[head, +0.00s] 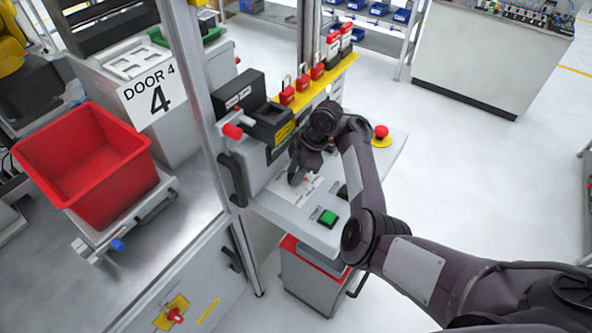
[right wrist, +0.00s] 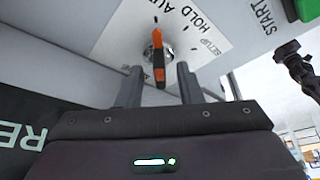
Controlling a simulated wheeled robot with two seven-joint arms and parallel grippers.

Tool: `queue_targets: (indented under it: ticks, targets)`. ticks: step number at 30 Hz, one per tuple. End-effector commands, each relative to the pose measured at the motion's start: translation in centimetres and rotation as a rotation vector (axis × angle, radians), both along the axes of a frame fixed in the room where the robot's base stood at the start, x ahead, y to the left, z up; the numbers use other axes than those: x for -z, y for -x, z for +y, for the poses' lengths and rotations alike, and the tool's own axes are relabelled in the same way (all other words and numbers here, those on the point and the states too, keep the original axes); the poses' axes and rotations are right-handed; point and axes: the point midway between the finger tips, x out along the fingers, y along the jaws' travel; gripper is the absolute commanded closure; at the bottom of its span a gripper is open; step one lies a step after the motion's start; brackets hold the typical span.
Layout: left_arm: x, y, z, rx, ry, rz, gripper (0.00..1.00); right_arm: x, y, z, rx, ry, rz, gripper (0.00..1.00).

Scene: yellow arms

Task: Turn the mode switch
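The mode switch (right wrist: 158,62) is an orange and black lever on a round metal base. It sits on a white label plate (right wrist: 125,35) with tick marks and the words SETUP, HOLD and AUTO, the last partly cut off. My right gripper (right wrist: 161,84) is open, with one finger on each side of the lever and a visible gap on both sides. In the head view my right gripper (head: 300,172) is over the white plate (head: 309,190) on the grey console, and it hides the switch. My left gripper is not in view.
A green button (head: 328,217) and a red emergency button (head: 381,132) on a yellow base are on the same console. A black box (head: 271,123) and red padlocks (head: 287,92) on a yellow strip stand behind. A metal post and red bin (head: 88,165) are left.

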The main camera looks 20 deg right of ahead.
Motion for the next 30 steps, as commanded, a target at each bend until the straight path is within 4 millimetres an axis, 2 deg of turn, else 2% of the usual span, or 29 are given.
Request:
queue_targets:
  ticks: [5,15,24,30]
  targets:
    - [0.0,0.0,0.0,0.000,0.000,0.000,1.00,-0.8,-0.1,-0.2,0.001,-0.004,-0.002,0.67]
    - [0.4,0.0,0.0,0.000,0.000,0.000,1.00,-5.1,0.2,-2.0,0.002,-0.002,-0.003,0.67]
    - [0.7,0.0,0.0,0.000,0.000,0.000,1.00,-6.9,0.3,-2.9,0.001,0.002,0.000,0.67]
    - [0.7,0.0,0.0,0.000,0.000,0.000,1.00,-7.2,0.3,-3.0,0.000,0.000,0.001,0.67]
